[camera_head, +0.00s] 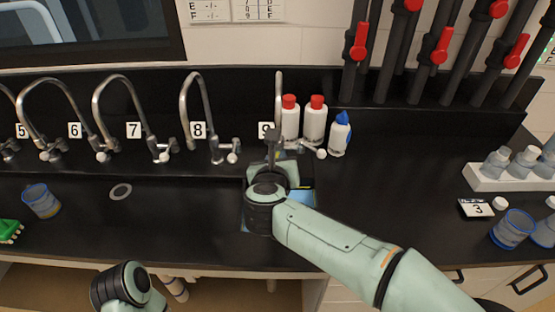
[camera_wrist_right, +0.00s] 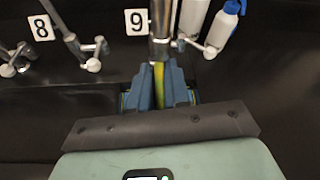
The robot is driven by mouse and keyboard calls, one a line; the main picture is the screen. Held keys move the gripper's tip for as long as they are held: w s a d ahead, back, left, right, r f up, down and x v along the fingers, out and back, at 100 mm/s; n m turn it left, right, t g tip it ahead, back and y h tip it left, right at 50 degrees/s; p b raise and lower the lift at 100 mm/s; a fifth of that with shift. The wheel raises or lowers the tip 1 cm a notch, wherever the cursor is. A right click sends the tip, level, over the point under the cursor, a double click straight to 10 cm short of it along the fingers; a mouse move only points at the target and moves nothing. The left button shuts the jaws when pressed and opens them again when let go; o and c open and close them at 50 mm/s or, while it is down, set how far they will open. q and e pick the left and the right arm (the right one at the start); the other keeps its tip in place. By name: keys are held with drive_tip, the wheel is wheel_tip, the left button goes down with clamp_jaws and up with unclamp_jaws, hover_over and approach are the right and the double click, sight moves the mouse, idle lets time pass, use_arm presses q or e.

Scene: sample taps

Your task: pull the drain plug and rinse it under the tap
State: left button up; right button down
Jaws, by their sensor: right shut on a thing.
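My right gripper (camera_head: 272,150) reaches over the small sink (camera_head: 250,222) in front of the tap marked 9. In the right wrist view its blue fingers (camera_wrist_right: 160,85) are close together with a yellow strip between them. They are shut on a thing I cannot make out. A grey metal piece shows at their tips, in line with tap 9 (camera_wrist_right: 160,20); I cannot tell whether it is held or part of the tap. Tap 9's spout (camera_head: 278,95) appears edge-on. The drain plug is not clearly visible. My left gripper is not in view; only part of that arm shows at lower left.
Red-capped bottles (camera_head: 315,120) and a blue-topped bottle (camera_head: 340,133) stand right of tap 9. Tap 8 (camera_head: 190,95) is to the left. A grey ring (camera_head: 120,191) and a blue-rimmed beaker (camera_head: 41,201) are farther left. The counter right of my arm is clear near the back.

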drive_tip(key=shift+d, duration=0.15)
drive_tip(key=shift+d, duration=0.5)
drive_tip(key=shift+a, duration=0.1)
drive_tip(key=shift+a, duration=0.55)
drive_tip(key=shift+d, duration=0.15)
drive_tip(key=shift+d, duration=0.45)
drive_tip(key=shift+a, duration=0.2)
drive_tip(key=shift+a, duration=0.4)
drive_tip(key=shift+s, duration=0.1)
